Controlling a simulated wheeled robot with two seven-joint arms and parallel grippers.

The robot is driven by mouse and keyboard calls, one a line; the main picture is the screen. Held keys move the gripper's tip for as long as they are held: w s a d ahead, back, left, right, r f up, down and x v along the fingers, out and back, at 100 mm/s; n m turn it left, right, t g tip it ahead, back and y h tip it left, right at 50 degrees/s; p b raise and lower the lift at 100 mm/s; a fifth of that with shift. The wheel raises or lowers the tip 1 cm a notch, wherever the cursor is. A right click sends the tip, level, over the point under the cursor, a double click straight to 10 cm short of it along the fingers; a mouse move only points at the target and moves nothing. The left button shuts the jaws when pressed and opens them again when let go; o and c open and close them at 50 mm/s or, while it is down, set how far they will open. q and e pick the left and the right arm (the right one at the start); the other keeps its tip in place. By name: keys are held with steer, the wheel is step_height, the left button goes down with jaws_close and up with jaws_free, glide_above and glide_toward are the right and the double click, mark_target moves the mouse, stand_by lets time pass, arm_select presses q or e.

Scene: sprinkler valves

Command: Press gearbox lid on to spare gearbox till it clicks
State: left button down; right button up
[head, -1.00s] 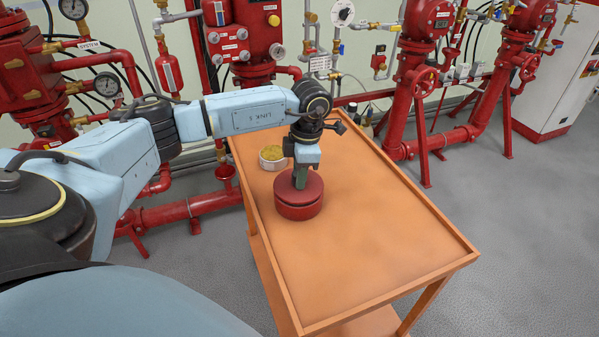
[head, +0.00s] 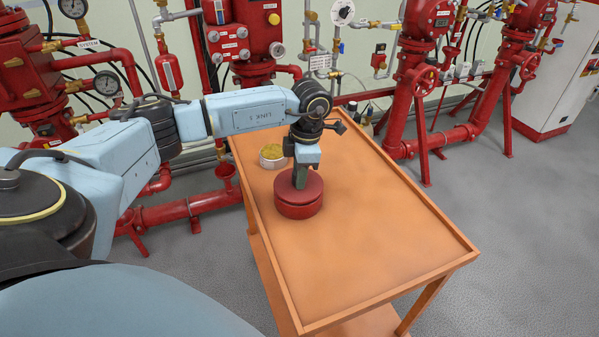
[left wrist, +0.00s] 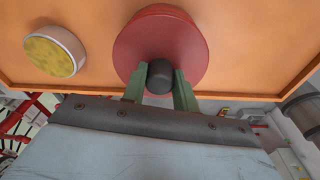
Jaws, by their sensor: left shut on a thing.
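The red gearbox lid (head: 299,187) sits on top of the round red spare gearbox (head: 299,210) on the orange cart. A thin dark seam shows between them in the head view; I cannot tell whether the lid is fully seated. My left gripper (head: 299,179) points straight down over the lid. In the left wrist view, its green fingers (left wrist: 160,88) are shut on the dark knob (left wrist: 160,76) at the middle of the red lid (left wrist: 178,45). My right gripper is not in view.
A round tin with yellow contents (head: 272,157) stands on the cart just behind and left of the gearbox. The orange cart top (head: 370,255) has a raised rim and is clear at the front and right. Red pipes and valves (head: 415,85) stand behind it.

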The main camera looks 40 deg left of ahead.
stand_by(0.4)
arm_select(q)
steer(key=c, duration=1)
jaws_free()
steer(key=shift+o, duration=0.4)
steer(key=o, duration=0.4)
steer(key=shift+r, duration=0.1)
steer(key=shift+r+p, duration=2.75)
steer(key=shift+r, duration=0.65)
jaws_close()
